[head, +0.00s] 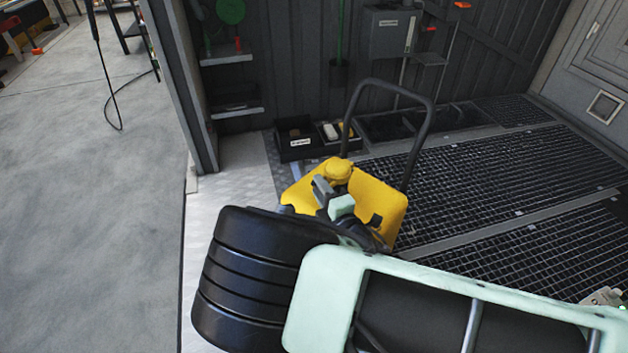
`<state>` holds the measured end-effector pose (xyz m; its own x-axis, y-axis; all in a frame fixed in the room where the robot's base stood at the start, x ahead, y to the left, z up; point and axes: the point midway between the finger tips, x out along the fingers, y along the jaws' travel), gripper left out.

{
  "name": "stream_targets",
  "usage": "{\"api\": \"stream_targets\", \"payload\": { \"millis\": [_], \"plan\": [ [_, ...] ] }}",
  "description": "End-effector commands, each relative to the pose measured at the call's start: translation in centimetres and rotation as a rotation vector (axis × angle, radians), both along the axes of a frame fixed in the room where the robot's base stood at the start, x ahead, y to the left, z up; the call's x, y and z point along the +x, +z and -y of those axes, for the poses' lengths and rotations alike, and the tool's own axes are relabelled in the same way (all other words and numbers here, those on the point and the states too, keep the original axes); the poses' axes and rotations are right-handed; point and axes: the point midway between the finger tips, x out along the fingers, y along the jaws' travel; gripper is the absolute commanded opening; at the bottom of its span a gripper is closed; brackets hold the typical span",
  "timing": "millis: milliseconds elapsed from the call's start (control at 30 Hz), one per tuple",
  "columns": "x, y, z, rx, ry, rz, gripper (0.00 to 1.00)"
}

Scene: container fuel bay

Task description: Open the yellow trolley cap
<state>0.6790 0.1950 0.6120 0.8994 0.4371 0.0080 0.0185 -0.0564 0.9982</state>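The yellow trolley (386,207) stands on the bay floor near the middle of the head view, with a dark tubular handle (431,108) rising behind it. Its round yellow cap (337,168) sits on top of the yellow body. My gripper (331,193) is at the front of the cap, over the trolley, and overlaps the cap's lower edge in the picture. I cannot tell whether the fingers touch the cap. The fingers' opening is hidden by the gripper itself. My arm covers the trolley's lower front part.
Black trays (293,140) with small items stand behind the trolley by the dark wall. A grey box (393,35) hangs on that wall. Metal grating (490,180) covers the floor to the right. Open concrete floor (90,220) lies to the left.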

Motion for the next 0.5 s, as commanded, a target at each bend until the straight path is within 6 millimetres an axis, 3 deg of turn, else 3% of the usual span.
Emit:
{"api": "stream_targets", "payload": {
  "millis": [200, 500],
  "plan": [
    [2.7, 0.0, -1.3, 0.000, 0.001, 0.001, 0.30],
    [3.5, 0.1, -1.7, -0.001, 0.000, 0.000, 0.30]
  ]
}}
